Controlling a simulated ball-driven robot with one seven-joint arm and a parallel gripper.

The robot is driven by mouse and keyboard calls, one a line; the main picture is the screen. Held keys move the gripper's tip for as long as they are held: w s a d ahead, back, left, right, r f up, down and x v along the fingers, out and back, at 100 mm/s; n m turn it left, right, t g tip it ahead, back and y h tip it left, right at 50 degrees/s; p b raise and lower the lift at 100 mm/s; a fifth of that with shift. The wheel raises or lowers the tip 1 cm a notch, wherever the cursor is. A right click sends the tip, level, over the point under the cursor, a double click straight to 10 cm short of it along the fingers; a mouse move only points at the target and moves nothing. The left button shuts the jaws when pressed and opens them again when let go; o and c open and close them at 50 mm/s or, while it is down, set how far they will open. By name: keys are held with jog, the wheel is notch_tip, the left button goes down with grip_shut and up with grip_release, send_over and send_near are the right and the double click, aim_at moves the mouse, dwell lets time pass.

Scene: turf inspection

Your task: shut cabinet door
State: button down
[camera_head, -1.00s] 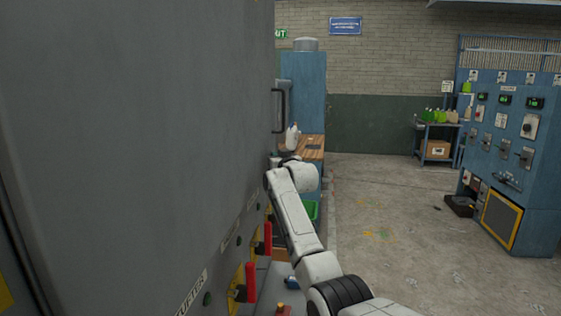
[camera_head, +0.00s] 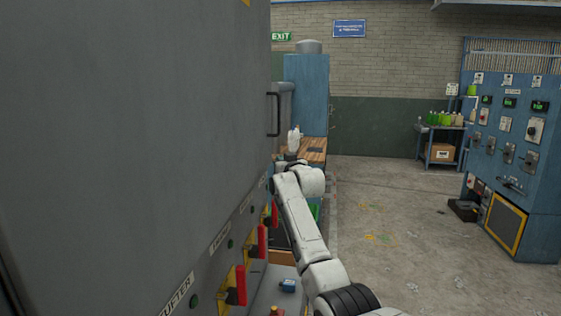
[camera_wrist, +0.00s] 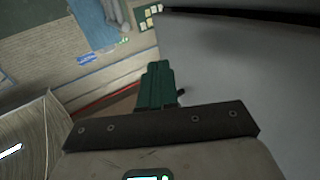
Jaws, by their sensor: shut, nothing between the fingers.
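The cabinet door (camera_head: 140,120) is a large dark grey panel that fills the left of the head view. Its dark bar handle (camera_head: 274,115) stands at the panel's right edge. How far the door is open cannot be told. My gripper (camera_wrist: 158,68) shows in the wrist view, with its green fingers together and empty. A pale grey panel (camera_wrist: 240,65), probably the cabinet, is right beside the fingers; contact cannot be told. In the head view my arm reaches forward along the door's right side, and the gripper is hidden there.
Red-handled switches (camera_head: 241,285) on yellow plates line the panel's lower part, near my arm. A wooden-topped bench (camera_head: 314,150) and blue cabinet (camera_head: 308,95) stand beyond. A blue control console (camera_head: 515,160) is at the right. The concrete floor (camera_head: 400,230) between is open.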

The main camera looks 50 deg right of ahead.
jog(key=s+d+b, duration=0.1)
jog(key=s+d, duration=0.3)
jog(key=s, duration=0.5)
jog(key=shift+d+b, duration=0.4)
jog(key=shift+s+f, duration=0.1)
